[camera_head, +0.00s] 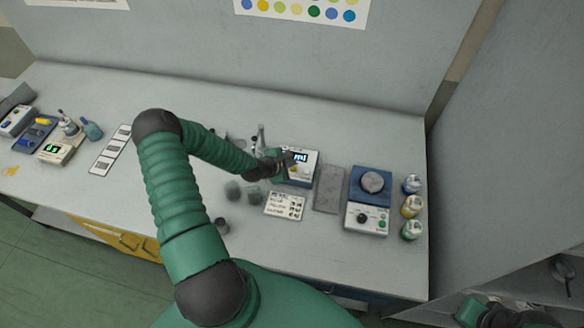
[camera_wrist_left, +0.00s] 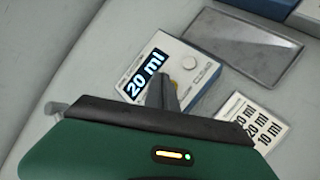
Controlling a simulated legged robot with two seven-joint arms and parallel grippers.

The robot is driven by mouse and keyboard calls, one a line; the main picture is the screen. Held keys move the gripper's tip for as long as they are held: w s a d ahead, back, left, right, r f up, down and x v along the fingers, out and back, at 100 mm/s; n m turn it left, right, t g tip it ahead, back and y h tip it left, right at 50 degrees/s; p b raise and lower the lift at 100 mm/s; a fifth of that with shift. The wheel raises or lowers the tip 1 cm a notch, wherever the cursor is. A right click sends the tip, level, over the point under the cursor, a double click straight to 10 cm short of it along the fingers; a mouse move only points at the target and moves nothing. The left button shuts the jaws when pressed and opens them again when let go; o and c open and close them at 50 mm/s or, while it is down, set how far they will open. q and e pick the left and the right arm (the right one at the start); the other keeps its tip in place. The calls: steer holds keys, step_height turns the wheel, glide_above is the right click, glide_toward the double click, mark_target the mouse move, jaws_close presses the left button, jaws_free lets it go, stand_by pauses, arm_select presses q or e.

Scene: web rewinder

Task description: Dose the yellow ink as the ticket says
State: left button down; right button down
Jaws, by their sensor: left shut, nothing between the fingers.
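The white dosing unit (camera_head: 303,160) stands at the back middle of the bench. In the left wrist view its display on the unit (camera_wrist_left: 178,66) reads "20 ml", with a round pale knob beside it. The ticket (camera_head: 285,206) lies in front of the unit. In the wrist view the ticket (camera_wrist_left: 262,112) shows amounts including "20 ml" and "10 ml"; its colour names are hidden.
A flat grey plate (camera_head: 328,188) lies right of the unit. A blue-and-white machine (camera_head: 369,185) stands beyond it, with blue, yellow (camera_head: 411,207) and green cans at its right. Dark containers (camera_head: 233,190) stand near my left forearm. A dark part of my right arm shows at lower right.

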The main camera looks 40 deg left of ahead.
arm_select(q)
steer(key=shift+d, duration=0.7)
arm_select(e)
steer(key=shift+d+f, duration=0.15)
steer(key=shift+d, duration=0.4)
arm_select(q)
steer(key=shift+a+f, duration=0.1)
arm_select(e)
steer(key=shift+a, duration=0.1)
arm_select(q)
steer(key=shift+a+f, duration=0.2)
steer(key=shift+a, duration=0.05)
arm_select(e)
steer(key=shift+a+f, duration=0.1)
steer(key=shift+a, duration=0.2)
arm_select(q)
steer(key=shift+d+f+b, duration=0.15)
steer(key=shift+d+b, duration=0.1)
steer(key=shift+b, duration=0.1)
arm_select(e)
steer(key=shift+d+f, duration=0.2)
steer(key=shift+d, duration=0.1)
